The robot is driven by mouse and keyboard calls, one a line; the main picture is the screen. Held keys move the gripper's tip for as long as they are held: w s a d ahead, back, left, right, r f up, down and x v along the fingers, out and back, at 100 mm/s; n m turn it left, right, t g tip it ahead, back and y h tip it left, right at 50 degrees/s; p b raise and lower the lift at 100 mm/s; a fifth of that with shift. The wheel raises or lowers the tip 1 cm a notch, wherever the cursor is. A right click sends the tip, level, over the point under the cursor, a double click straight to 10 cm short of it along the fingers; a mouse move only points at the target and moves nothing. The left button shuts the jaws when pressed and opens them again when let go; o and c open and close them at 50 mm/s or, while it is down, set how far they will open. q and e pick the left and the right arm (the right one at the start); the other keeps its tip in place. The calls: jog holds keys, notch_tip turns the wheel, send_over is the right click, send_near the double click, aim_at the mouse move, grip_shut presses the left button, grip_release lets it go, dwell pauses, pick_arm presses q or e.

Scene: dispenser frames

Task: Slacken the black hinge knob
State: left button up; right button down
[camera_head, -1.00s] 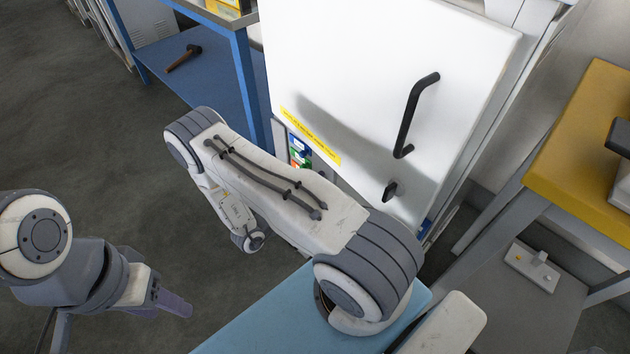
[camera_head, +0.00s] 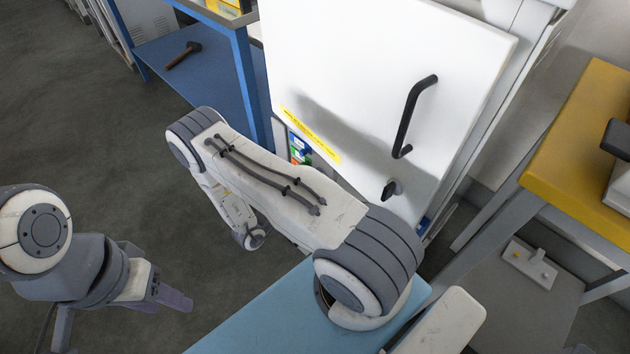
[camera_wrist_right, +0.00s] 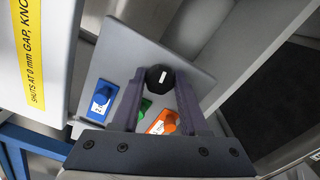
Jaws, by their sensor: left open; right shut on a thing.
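In the right wrist view the round black knob (camera_wrist_right: 159,77) with a white mark sits on a grey panel (camera_wrist_right: 205,80). My right gripper (camera_wrist_right: 160,82) is shut on it, one finger on each side. In the head view the right gripper is hidden behind my own arm and the white door (camera_head: 350,70). My left gripper (camera_head: 175,298) is open and empty at the lower left, over the floor and well away from the door.
The door carries a yellow label (camera_head: 310,136), a long black handle (camera_head: 408,115) and a small black latch (camera_head: 388,191). A yellow-topped table (camera_head: 570,150) stands at right.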

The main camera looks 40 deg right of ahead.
jog(key=shift+f, duration=0.1)
jog(key=shift+c, duration=2.2)
grip_release()
jog(key=a, duration=1)
jog(key=shift+s+a, duration=0.25)
jog(key=shift+s, duration=0.15)
